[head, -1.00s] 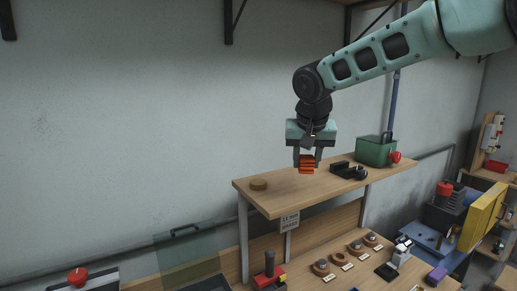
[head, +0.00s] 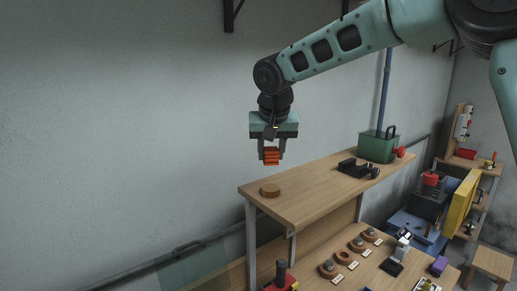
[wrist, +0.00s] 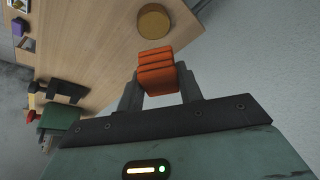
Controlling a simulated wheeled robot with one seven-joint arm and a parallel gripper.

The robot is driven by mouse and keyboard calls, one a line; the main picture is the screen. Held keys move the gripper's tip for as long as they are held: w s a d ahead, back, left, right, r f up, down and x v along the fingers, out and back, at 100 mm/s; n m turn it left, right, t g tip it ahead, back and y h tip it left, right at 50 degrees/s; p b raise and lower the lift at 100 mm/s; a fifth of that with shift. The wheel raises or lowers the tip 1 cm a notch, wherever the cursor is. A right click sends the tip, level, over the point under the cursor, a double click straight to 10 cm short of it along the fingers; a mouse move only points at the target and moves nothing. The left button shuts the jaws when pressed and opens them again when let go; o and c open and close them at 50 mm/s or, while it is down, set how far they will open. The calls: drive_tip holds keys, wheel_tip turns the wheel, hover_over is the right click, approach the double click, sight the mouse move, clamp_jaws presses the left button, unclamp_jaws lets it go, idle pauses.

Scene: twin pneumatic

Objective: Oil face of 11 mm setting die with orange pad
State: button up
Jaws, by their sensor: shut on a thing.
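My gripper (head: 272,152) is shut on the ribbed orange pad (head: 271,158) and holds it in the air above the left end of the wooden shelf. The pad also shows between the fingers in the wrist view (wrist: 157,71). A round brass-brown disc (head: 270,190) lies flat on the shelf below the pad, apart from it; it also shows in the wrist view (wrist: 154,22). Several copper-coloured rings (head: 357,244), some with grey centres, sit in a row with small labels on the bench below. The label text is too small to read, so which piece is the 11 mm die I cannot tell.
The shelf (head: 310,190) is bare between the disc and a black holder (head: 348,167). A green box (head: 377,148) with a red knob stands at its far right end. The grey wall is close behind. A red-based tool (head: 282,276) stands on the bench below.

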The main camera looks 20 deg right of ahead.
sight(270, 185)
drive_tip(key=shift+f+b, duration=2.05)
drive_tip(key=shift+f, duration=0.9)
drive_tip(key=shift+s+f+b, duration=0.1)
drive_tip(key=shift+f+b, duration=0.5)
drive_tip(key=shift+f, duration=0.05)
drive_tip(key=shift+r, duration=0.15)
drive_tip(key=shift+r+p, duration=2.45)
drive_tip(key=shift+r, duration=1.05)
drive_tip(key=shift+f, duration=0.1)
